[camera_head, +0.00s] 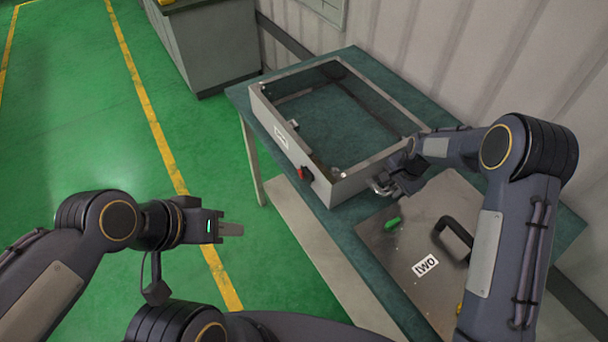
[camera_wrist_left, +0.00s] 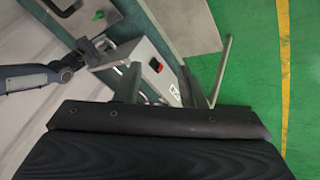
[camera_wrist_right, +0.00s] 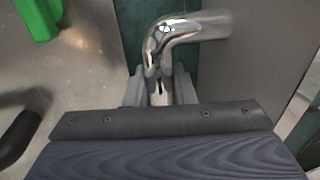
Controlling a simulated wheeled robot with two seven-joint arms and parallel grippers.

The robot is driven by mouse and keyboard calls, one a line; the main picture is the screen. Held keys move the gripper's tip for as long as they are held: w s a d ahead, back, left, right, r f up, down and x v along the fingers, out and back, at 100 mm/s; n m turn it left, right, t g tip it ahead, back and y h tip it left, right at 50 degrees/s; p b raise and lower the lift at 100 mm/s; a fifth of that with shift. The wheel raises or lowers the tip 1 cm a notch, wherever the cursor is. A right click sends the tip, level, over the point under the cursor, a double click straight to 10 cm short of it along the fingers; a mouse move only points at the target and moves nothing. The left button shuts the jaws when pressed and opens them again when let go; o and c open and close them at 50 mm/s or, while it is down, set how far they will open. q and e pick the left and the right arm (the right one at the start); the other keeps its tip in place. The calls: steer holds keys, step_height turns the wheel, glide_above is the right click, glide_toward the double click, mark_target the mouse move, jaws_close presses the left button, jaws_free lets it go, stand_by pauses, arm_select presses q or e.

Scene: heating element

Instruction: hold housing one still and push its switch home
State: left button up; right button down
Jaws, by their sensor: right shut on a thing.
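Housing one is a grey open-topped box (camera_head: 352,188) with a dark interior, standing on the green table. Its white label is too small to read for certain. A red switch (camera_head: 305,174) is on its near face, and shows in the left wrist view (camera_wrist_left: 156,65). Whether it is fully in cannot be told. My right gripper (camera_head: 384,186) is shut on the box's chrome bent handle (camera_wrist_right: 180,30), at the corner. My left gripper (camera_head: 240,229) is open and empty, left of the box and apart from the switch; its two fingers stand apart in the left wrist view (camera_wrist_left: 160,88).
A flat grey housing labelled TWO (camera_head: 400,245), with a black handle (camera_head: 455,238) and a green switch (camera_head: 393,222), lies right of the box on the table (camera_head: 350,228). A grey cabinet (camera_head: 215,45) stands behind. The floor on the left is clear.

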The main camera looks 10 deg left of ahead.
arm_select(q)
steer(key=shift+w, duration=0.1)
steer(key=c, duration=0.4)
steer(key=shift+w+d+f, duration=0.1)
steer(key=shift+d, duration=0.15)
steer(key=shift+c, duration=1.1)
steer(key=w+d+n+g+h, duration=0.1)
steer(key=w+d+f+n+g+h, duration=0.1)
steer(key=w+n+h, duration=0.1)
steer(key=w+d+f+n+g+h, duration=0.1)
steer(key=w+d+g, duration=0.1)
steer(key=shift+w+d+f+h, duration=0.15)
steer(key=shift+w+h, duration=0.1)
steer(key=shift+h, duration=0.15)
jaws_close()
steer(key=w+f+n+t+h, duration=0.65)
steer(key=w+f+n, duration=0.55)
steer(key=w+n, duration=0.25)
steer(key=n+t+y, duration=0.2)
steer(key=n+t, duration=0.3)
steer(key=n, duration=0.2)
glide_toward(308, 180)
steer(key=r, duration=0.1)
steer(key=shift+x, duration=3.1)
